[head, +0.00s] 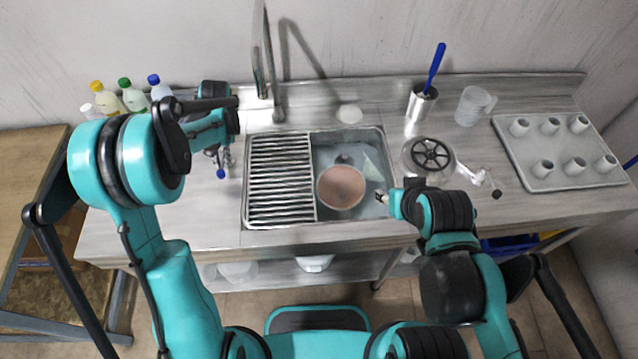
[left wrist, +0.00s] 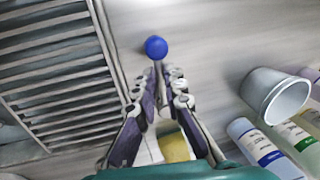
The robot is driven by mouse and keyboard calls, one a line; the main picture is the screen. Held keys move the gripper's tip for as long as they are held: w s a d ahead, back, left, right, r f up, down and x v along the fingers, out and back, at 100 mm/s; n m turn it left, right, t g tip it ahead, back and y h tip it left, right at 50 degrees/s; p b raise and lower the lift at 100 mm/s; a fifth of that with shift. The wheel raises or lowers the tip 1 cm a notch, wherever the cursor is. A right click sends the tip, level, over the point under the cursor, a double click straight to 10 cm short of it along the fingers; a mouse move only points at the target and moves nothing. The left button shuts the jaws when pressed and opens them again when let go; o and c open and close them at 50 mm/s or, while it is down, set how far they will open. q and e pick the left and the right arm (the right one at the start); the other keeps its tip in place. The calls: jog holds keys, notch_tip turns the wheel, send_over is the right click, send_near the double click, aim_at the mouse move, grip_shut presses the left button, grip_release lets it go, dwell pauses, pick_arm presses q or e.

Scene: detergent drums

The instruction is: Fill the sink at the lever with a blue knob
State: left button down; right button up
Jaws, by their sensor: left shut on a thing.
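The blue knob (head: 220,174) shows left of the sink, at the tips of my left gripper (head: 222,158). In the left wrist view the blue knob (left wrist: 156,47) stands just beyond the fingertips (left wrist: 158,70), which are closed together on its lever; the lever itself is mostly hidden. The sink (head: 384,140) has a slatted rack (head: 280,180) over its left part. Its open right basin holds a brown round dish (head: 341,187). Whether water stands in it I cannot tell. The tall faucet (head: 266,60) rises behind the sink. My right gripper (head: 384,197) is at the basin's right edge; its fingers are too small to read.
Several bottles (head: 132,97) stand at the back left. Right of the sink are a tin with a blue-handled brush (head: 422,102), a clear jug (head: 472,106), a black wheel-like part (head: 431,154) and a tray of white cups (head: 540,180).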

pick_arm(q)
jog(key=shift+d+f, duration=0.15)
jog(key=shift+d, duration=0.1)
jog(key=c, duration=1.5)
grip_release()
jog(key=shift+c, duration=0.2)
jog(key=shift+w+d, duration=0.1)
jog(key=o, duration=0.4)
jog(key=shift+r, duration=0.2)
